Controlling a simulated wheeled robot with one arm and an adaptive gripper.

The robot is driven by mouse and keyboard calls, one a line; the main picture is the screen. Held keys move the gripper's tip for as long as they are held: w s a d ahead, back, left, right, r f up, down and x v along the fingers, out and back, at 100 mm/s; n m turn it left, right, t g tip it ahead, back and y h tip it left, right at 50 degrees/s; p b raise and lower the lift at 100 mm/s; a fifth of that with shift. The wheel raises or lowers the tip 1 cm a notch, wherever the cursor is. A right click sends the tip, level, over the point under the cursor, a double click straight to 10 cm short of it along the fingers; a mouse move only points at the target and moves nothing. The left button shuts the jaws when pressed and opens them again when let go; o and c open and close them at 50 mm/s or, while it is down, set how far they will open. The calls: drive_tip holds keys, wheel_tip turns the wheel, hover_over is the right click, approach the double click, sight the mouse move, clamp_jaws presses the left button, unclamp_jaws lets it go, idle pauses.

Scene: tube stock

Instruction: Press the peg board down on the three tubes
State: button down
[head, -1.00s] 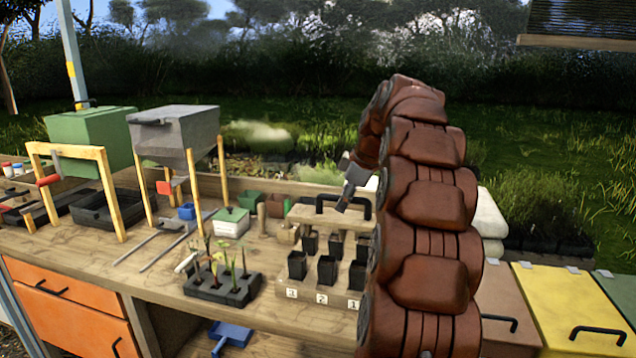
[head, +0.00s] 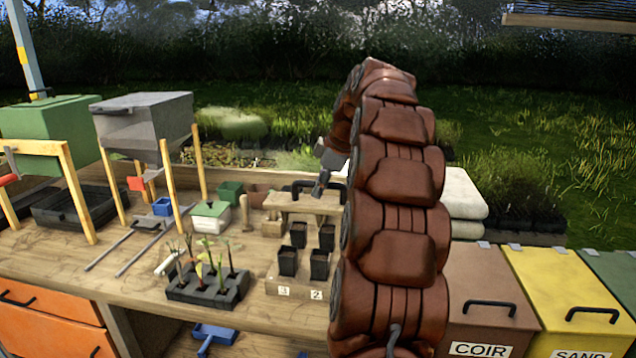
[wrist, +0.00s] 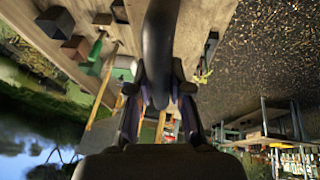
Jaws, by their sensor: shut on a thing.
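The peg board (head: 296,204) is a pale wooden board with a black handle (head: 304,184), at the back of the wooden rack in the head view. My gripper (head: 321,184) is at the handle. In the wrist view the gripper (wrist: 160,92) is shut on the dark handle bar (wrist: 160,45), which fills the middle. Black square tubes (head: 288,261) stand upright in the numbered rack (head: 284,291), in two rows in front of the board. Labels 3 and 2 show. My arm hides the rack's right end. I cannot tell whether the board touches any tubes.
A dark tray of seedlings (head: 207,290) stands left of the rack. A white box with a green lid (head: 210,217) and a wooden mallet (head: 245,213) are behind it. Brown (head: 487,295) and yellow (head: 571,300) bins stand at the right.

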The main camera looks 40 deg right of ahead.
sight(321, 221)
drive_tip(key=shift+a+f+b, duration=0.1)
drive_tip(key=shift+f+b, duration=0.25)
drive_tip(key=shift+f, duration=1.35)
drive_tip(key=shift+f+b, duration=1.2)
drive_tip(key=shift+f, duration=0.35)
drive_tip(key=shift+s+b, duration=0.1)
drive_tip(key=shift+b, duration=0.35)
drive_tip(key=shift+f+b, duration=1.6)
drive_tip(key=shift+f, duration=0.1)
drive_tip(key=shift+f+b, duration=0.6)
drive_tip(key=shift+b, duration=0.65)
idle(1.3)
